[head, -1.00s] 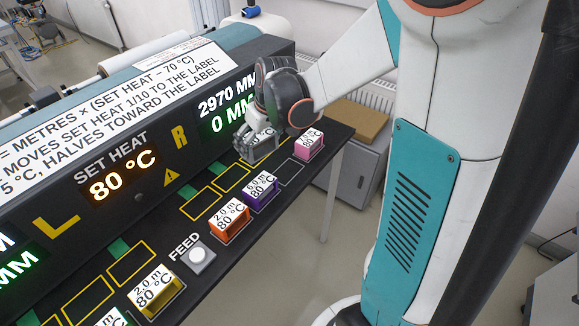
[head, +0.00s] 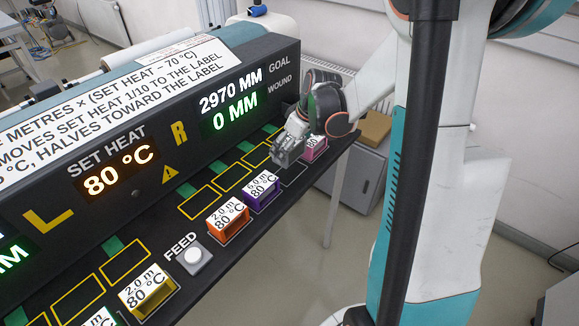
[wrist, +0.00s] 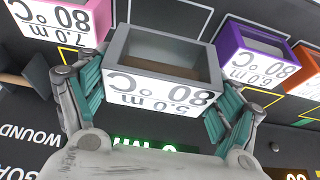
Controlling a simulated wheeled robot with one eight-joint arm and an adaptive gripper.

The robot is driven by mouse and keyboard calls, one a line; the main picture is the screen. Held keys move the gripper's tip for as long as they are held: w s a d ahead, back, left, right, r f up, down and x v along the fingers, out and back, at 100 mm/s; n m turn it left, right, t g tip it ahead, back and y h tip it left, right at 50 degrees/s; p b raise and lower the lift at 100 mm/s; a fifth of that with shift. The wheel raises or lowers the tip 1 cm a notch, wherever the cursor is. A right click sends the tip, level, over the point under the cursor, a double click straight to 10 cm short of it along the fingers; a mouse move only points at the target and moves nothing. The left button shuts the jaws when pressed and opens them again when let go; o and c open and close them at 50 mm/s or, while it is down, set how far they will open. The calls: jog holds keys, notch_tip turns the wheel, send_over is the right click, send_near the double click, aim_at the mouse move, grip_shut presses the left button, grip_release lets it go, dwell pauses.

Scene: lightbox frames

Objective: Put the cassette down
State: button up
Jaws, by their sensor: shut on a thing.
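My gripper (head: 288,152) is shut on a grey open-topped cassette (wrist: 165,50), a finger on each side of it. Its white label shows upside down in the wrist view and seems to read 5.0 m, 80 °C. In the head view the fingers cover most of the cassette, near the white-outlined empty slot (head: 292,174) between the purple cassette (head: 262,190) and the pink cassette (head: 314,148). In the wrist view the pink cassette (wrist: 62,20) is at left and the purple cassette (wrist: 262,50) at right. I cannot tell whether the grey cassette touches the shelf.
An orange cassette (head: 228,219) and a yellow cassette (head: 148,291) stand along the front row. A round FEED button (head: 195,257) sits between them. Yellow-outlined slots (head: 201,201) run behind, below the display panel (head: 150,160). The pink cassette is close beside my gripper.

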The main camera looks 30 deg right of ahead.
aim_at(297, 149)
notch_tip(297, 149, down, 7)
jog(key=shift+r+b, duration=0.15)
jog(key=shift+b, duration=0.9)
jog(key=shift+r, duration=0.1)
jog(key=o, duration=1.2)
jog(key=p+v, duration=0.4)
jog(key=v, duration=0.8)
